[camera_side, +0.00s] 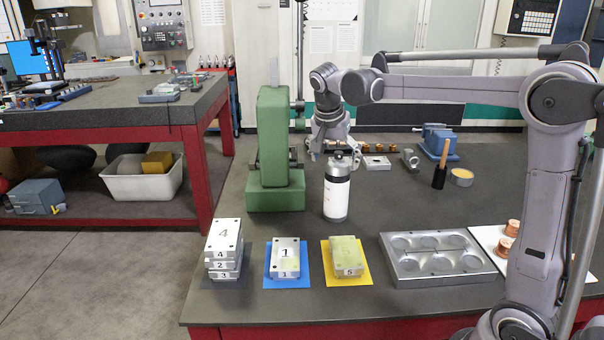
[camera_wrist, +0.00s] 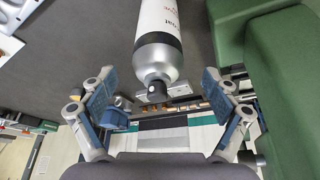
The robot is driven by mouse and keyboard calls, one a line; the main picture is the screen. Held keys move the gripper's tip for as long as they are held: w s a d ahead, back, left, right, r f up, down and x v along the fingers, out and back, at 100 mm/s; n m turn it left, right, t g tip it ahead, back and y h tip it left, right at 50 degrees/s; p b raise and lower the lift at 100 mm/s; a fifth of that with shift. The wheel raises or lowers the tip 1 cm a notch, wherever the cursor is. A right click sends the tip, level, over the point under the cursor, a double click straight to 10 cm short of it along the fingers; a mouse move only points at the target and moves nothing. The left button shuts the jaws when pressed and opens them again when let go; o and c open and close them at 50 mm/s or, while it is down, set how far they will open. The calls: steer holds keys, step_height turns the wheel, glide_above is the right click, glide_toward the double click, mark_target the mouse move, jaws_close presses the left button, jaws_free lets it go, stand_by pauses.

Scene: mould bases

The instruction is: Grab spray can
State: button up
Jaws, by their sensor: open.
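The spray can (camera_side: 337,197), white with a grey metal shoulder and a dark band, stands upright on the dark table in the side view. In the wrist view the can (camera_wrist: 158,40) comes in from the top, its dark nozzle lying between the two fingers with a gap on each side. My gripper (camera_side: 334,150) is at the top of the can in the side view. In the wrist view my gripper (camera_wrist: 160,76) has its fingers spread wide, and nothing is held.
A green machine stand (camera_side: 274,150) stands close to the left of the can. In front lie numbered metal mould blocks (camera_side: 285,258) and a metal tray with round hollows (camera_side: 438,278). A blue vise (camera_side: 438,142) and small parts stand behind and to the right.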

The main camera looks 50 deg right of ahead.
mark_target(338, 171)
steer(key=shift+x, duration=2.6)
steer(key=shift+s+d, duration=0.1)
steer(key=shift+d, duration=0.05)
jaws_close()
